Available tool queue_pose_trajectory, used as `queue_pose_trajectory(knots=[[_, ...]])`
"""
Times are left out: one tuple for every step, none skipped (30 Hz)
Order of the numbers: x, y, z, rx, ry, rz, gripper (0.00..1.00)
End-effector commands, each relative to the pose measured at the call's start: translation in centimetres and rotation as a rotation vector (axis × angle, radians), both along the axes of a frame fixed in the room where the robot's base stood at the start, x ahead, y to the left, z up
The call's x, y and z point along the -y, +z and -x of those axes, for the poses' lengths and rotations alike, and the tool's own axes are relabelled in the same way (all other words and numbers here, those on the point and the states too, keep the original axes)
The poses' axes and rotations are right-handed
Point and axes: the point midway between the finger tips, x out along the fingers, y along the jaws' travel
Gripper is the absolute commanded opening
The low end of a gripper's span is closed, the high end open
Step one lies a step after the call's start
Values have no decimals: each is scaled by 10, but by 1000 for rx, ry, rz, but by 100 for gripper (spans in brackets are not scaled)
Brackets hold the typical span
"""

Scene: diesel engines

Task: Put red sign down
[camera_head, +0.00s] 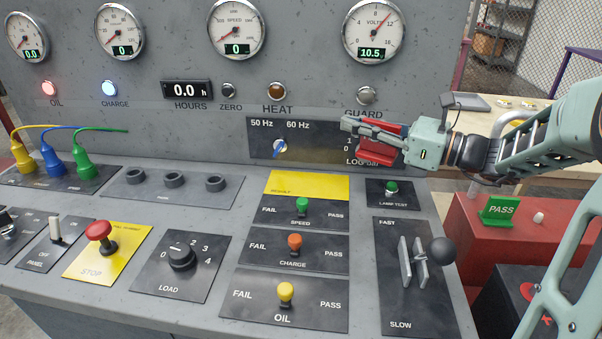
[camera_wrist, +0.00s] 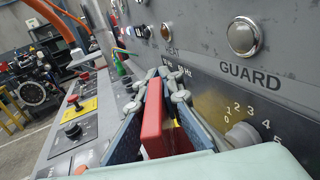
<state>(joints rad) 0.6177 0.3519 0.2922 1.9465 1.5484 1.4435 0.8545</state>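The red sign (camera_head: 388,150) is held in my gripper (camera_head: 352,127), in front of the upright panel above the LOG dial plate. In the wrist view the red sign (camera_wrist: 153,122) stands between the two fingers of my gripper (camera_wrist: 170,80), edge towards the camera, with a finger along each side. Its face and lettering are hidden. The yellow RESULT plate (camera_head: 306,186) lies bare on the sloped console, below and left of my gripper. The green PASS sign (camera_head: 499,210) stands on the red box (camera_head: 470,235) at the right.
The console carries several switches, including the green SPEED toggle (camera_head: 302,206), the LAMP TEST button (camera_head: 391,188) and the black-knobbed lever (camera_head: 441,251). The upright panel is close behind my gripper. A white knob (camera_head: 538,217) is on the red box.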

Motion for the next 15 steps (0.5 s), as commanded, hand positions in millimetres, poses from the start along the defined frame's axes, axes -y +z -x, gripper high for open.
queue_pose_trajectory(knots=[[-13,-8,-3,-1,6,-3,0],[-21,-12,-5,-1,6,-1,0],[-30,-16,-8,-1,7,-2,0],[-37,-20,-10,-1,5,-2,0],[-45,-23,-12,-2,7,-2,0],[-54,-28,-15,-1,6,-2,0],[-61,-31,-18,-1,6,-3,0],[-68,-35,-20,-1,6,-2,0],[-75,-43,-22,-4,4,-3,0],[-79,-50,-24,-4,3,-3,0],[-83,-56,-25,-5,4,-3,0],[-89,-62,-27,-3,4,-3,0],[-92,-66,-29,-4,2,-3,0],[-95,-70,-30,-3,2,-3,0],[-99,-74,-31,-1,3,-2,0]])
